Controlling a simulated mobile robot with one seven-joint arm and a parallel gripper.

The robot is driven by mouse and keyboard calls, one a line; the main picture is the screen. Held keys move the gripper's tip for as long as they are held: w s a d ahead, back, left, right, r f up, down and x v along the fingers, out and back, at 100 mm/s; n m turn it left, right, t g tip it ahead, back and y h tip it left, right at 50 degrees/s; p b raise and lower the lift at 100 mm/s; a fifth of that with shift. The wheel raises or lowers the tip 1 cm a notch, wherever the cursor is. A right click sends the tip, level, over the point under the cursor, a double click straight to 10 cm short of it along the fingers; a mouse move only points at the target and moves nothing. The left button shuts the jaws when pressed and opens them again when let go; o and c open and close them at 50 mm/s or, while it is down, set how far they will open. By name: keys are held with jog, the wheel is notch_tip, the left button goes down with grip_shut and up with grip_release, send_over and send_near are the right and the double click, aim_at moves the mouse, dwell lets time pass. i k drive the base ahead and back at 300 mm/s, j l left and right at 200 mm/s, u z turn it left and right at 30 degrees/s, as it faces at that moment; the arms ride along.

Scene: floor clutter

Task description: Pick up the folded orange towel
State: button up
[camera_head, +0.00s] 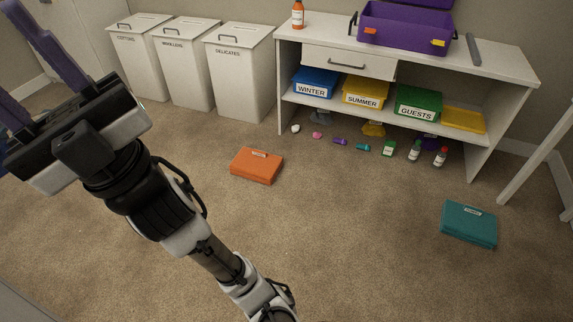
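The folded orange towel (257,166) lies flat on the carpet left of the picture's middle, with a small pale label near its back edge. My gripper (22,72) is raised at the upper left, well apart from the towel. Its two purple fingers are spread apart with nothing visible between them. One finger runs partly off the left edge, so its tip is hidden.
A folded teal towel (469,224) lies at the right. Several small items and bottles (414,151) stand before the white shelf unit (410,66). White hampers (240,75) line the back left. A white leg (530,168) stands at far right. The middle carpet is clear.

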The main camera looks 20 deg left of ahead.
aim_at(260, 167)
jog(key=i+j+u, duration=0.95)
jog(key=i+u, duration=0.35)
jog(key=i+l+u, duration=0.1)
jog(key=i+u, duration=0.35)
jog(key=i, duration=0.2)
jog(key=i+u, duration=0.25)
jog(key=i, duration=0.3)
jog(key=i+u, duration=0.25)
jog(key=i, duration=0.35)
jog(key=i+z, duration=0.2)
jog(key=z, duration=0.15)
jog(key=i+z, duration=0.35)
jog(key=i+j+z, duration=0.1)
jog(key=z, duration=0.25)
jog(key=i+z, duration=0.15)
jog(key=z, duration=0.25)
jog(key=i+z, duration=0.1)
jog(key=z, duration=0.3)
jog(key=i+j+z, duration=0.1)
jog(key=z, duration=0.3)
jog(key=l+z, duration=0.1)
jog(key=z, duration=0.2)
jog(key=l+z, duration=0.1)
jog(key=z, duration=0.15)
